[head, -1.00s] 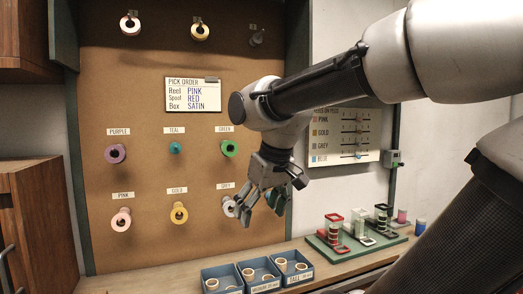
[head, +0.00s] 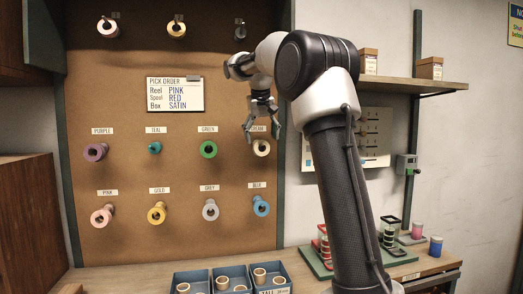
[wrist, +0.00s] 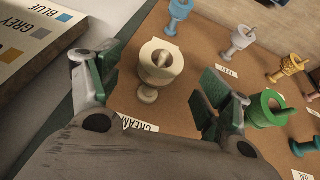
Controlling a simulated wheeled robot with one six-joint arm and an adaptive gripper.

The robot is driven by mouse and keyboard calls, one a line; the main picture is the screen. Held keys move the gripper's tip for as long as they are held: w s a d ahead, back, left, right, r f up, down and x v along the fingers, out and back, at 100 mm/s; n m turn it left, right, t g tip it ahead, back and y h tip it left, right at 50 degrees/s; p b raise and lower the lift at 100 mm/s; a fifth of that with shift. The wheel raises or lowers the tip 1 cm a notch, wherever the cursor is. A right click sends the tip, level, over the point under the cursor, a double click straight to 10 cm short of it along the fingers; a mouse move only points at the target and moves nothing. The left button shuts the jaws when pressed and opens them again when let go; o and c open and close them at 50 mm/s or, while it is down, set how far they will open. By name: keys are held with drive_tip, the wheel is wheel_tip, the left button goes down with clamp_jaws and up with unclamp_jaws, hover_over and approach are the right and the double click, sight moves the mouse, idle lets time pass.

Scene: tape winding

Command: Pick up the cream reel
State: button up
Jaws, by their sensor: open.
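The cream reel (head: 261,148) hangs on a peg on the brown pegboard, under the partly covered CREAM label. My gripper (head: 262,122) is open and empty, just above the cream reel in the head view. In the wrist view my gripper (wrist: 160,85) shows green-padded fingers on either side of the reel, apart from it.
The green reel (head: 208,149) and blue reel (head: 261,206) hang close by on the pegboard (head: 180,235). Blue bins (head: 230,279) and a green rack (head: 315,262) stand on the bench below.

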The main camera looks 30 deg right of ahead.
sight(262, 145)
drive_tip(key=x, duration=0.4)
drive_tip(key=shift+f, duration=0.25)
drive_tip(key=c, duration=1)
